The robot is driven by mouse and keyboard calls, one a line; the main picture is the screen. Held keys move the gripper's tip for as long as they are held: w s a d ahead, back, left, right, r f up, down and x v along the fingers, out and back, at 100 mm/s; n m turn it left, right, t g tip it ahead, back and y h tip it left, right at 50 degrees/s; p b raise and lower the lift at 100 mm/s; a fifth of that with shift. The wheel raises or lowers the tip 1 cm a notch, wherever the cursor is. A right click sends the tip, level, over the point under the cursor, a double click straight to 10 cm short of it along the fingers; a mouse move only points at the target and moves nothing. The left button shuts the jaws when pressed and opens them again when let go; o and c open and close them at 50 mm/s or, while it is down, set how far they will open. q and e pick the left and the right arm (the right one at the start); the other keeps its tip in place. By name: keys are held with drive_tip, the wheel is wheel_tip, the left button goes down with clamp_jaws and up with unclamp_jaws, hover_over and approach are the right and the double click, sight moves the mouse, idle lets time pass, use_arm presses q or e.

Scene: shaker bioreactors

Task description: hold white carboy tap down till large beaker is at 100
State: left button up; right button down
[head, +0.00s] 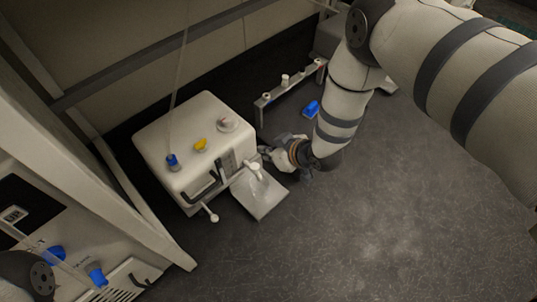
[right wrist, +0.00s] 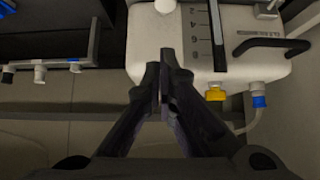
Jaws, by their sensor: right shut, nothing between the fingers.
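The white carboy (head: 180,130) stands on the dark bench in the head view, with blue, yellow and white caps on top. A white tap (head: 255,168) sticks out at its front right, above a pale grey tray (head: 265,205). What looks like a clear beaker stands on that tray, but its level cannot be read. My right gripper (head: 266,152) is beside the carboy's front, close to the tap; contact cannot be told. In the right wrist view, my right gripper (right wrist: 163,60) is shut and empty, its tips against or just before the carboy (right wrist: 160,50). My left gripper is out of view.
A rail with several white taps or valves (head: 285,80) stands behind my right arm. A blue item (head: 311,108) lies near it. A second white knob (head: 211,215) sticks out at the carboy's front left. The bench at right is clear. White frame bars cross the left.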

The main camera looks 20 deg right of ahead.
drive_tip(key=b, duration=0.3)
hover_over(258, 166)
wheel_tip(258, 166, down, 5)
drive_tip(key=shift+f, duration=0.1)
wheel_tip(258, 166, down, 2)
drive_tip(key=shift+f+b, duration=0.1)
drive_tip(key=shift+b, duration=0.3)
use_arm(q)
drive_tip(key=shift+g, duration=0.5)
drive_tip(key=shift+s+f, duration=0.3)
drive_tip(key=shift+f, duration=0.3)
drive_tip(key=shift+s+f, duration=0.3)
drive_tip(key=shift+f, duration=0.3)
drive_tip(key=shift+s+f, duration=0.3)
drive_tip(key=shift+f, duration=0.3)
use_arm(e)
drive_tip(key=shift+f, duration=0.45)
